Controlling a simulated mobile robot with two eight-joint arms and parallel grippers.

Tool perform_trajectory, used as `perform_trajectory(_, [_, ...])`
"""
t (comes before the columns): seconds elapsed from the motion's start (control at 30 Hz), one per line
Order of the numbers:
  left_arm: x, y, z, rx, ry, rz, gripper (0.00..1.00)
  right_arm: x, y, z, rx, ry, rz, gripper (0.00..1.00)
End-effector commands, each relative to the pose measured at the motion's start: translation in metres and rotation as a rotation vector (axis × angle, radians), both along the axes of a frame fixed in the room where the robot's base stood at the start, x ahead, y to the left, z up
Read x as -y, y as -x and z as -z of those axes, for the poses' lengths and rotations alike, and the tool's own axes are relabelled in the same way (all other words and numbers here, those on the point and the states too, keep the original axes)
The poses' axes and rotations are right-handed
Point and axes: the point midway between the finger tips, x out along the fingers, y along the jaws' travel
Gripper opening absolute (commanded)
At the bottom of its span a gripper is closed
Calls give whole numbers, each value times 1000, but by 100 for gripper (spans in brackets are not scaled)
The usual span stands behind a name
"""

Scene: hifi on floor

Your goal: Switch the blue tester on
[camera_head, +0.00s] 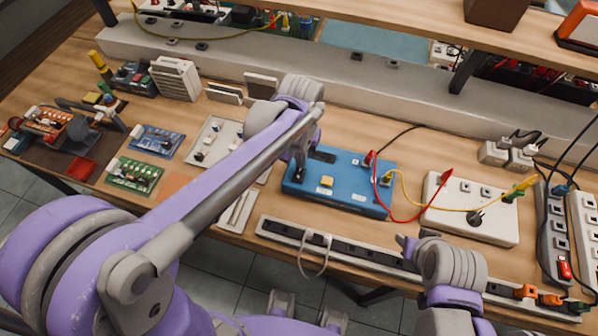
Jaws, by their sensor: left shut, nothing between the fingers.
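The blue tester (345,192) lies flat on the workbench, with a yellow button (326,181) and a dark panel on its top. A red plug (369,158) and a yellow plug (386,178) are in its right side. My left arm reaches across the bench from the left. My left gripper (299,172) points down at the tester's left end, shut and empty, left of the yellow button. Whether it touches the tester I cannot tell. The tester's upper left corner is partly hidden by my arm. My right gripper (404,243) is low at the bench's front edge; its fingers barely show.
A white box with a black knob (460,212) stands right of the tester, joined by red and yellow leads. A power strip (345,247) runs along the front edge. Circuit boards (135,174) lie at left. A shelf (400,20) overhangs the back.

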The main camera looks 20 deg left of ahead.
Motion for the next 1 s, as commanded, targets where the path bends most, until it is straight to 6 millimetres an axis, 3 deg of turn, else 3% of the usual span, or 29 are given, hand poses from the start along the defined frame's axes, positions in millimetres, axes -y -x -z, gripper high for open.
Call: perform_trajectory(1.0, [0, 0, 9, 0, 0, 0, 0, 0, 2, 7, -4, 0, 0, 48])
